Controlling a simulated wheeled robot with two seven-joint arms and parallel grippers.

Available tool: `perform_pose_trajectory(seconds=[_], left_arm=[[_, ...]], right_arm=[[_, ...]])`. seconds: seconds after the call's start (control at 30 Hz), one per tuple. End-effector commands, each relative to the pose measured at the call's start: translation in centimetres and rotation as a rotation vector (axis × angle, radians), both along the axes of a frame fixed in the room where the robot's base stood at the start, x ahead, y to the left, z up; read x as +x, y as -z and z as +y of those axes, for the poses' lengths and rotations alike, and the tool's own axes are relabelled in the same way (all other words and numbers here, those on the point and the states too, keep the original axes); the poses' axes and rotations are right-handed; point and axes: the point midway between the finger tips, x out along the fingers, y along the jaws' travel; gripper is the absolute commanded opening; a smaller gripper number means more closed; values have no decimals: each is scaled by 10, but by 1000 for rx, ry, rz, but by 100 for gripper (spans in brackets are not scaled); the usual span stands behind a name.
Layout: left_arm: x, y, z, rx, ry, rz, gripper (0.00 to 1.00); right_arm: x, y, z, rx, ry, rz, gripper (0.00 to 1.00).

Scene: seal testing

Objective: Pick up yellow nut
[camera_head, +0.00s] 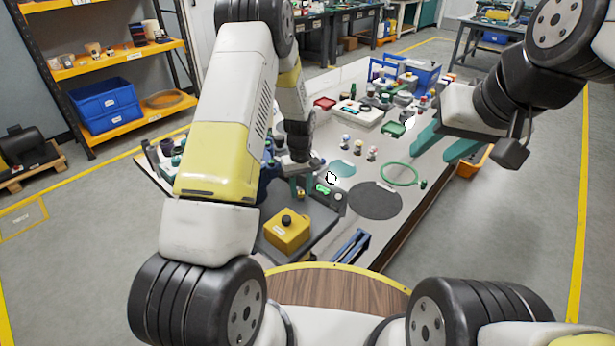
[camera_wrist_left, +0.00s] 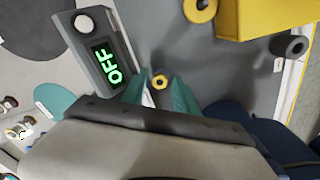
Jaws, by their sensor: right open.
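The small yellow nut (camera_wrist_left: 160,82), with a dark hole in its middle, lies on the grey surface in the left wrist view. My left gripper (camera_wrist_left: 161,88) is open, with its teal fingers on either side of the nut and visible gaps to it. How high the fingertips are above the surface is hard to tell. In the head view, my left gripper (camera_head: 299,188) points down beside the device with the green display, and the nut cannot be made out there. My right gripper (camera_head: 440,146) is open and empty over the table's right side.
A device with a green "OFF" display (camera_wrist_left: 107,62) stands close left of the left fingers. A yellow box (camera_head: 287,231) with a black knob stands nearby. A dark round mat (camera_head: 375,201) is bare.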

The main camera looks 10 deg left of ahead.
Motion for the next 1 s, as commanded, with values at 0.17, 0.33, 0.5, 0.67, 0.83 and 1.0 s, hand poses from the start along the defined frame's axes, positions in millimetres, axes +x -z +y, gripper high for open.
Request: perform_pose_trajectory(seconds=[0.17, 0.33, 0.5, 0.67, 0.83, 1.0], left_arm=[[0, 0, 0, 0, 0, 0, 0], [0, 0, 0, 0, 0, 0, 0], [0, -3, 0, 0, 0, -1, 0], [1, -24, 0, 0, -1, -4, 0], [1, -60, 0, -1, -1, -5, 0], [1, -87, -1, 0, 4, -2, 0]], right_arm=[[0, 0, 0, 0, 0, 0, 44], [0, 0, 0, 0, 0, 0, 44], [0, 0, 0, 0, 0, 0, 44], [0, 0, 0, 0, 0, 0, 44], [0, 0, 0, 0, 0, 0, 44], [0, 0, 0, 0, 0, 0, 44]])
